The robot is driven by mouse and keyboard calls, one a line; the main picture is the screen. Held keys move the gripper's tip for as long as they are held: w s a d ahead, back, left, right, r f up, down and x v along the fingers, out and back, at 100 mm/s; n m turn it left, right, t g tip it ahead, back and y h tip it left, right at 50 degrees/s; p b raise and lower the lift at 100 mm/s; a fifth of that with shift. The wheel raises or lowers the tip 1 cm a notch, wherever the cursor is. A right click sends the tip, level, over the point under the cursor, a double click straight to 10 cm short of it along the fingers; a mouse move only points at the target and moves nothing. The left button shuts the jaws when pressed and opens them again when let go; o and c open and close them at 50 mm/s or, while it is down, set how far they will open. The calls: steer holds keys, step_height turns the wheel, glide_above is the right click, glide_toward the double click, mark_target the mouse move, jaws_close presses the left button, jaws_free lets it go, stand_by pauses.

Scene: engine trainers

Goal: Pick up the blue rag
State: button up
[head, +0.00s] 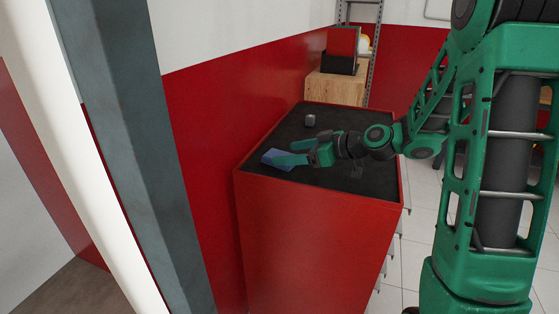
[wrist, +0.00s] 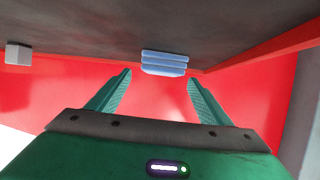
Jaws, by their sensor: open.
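The blue rag (head: 273,157) lies folded on the dark top of the red tool cabinet (head: 310,215), near its left edge. My gripper (head: 295,152) is at the rag in the head view, just above the cabinet top. In the wrist view the rag (wrist: 164,63) shows as a stack of folded layers, ahead of the fingers and centred between them. My gripper (wrist: 160,85) is open there, with nothing between its fingers. I cannot tell whether a finger touches the rag; one finger partly overlaps it in the head view.
A small grey block (head: 310,120) stands on the cabinet top behind my gripper; it also shows in the wrist view (wrist: 18,53). The red wall (head: 215,130) runs close along the cabinet's left side. A wooden box (head: 335,88) stands beyond the cabinet.

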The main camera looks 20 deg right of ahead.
mark_target(279, 154)
steer(key=shift+x, duration=2.7)
steer(key=shift+c, duration=0.6)
steer(key=c, duration=1)
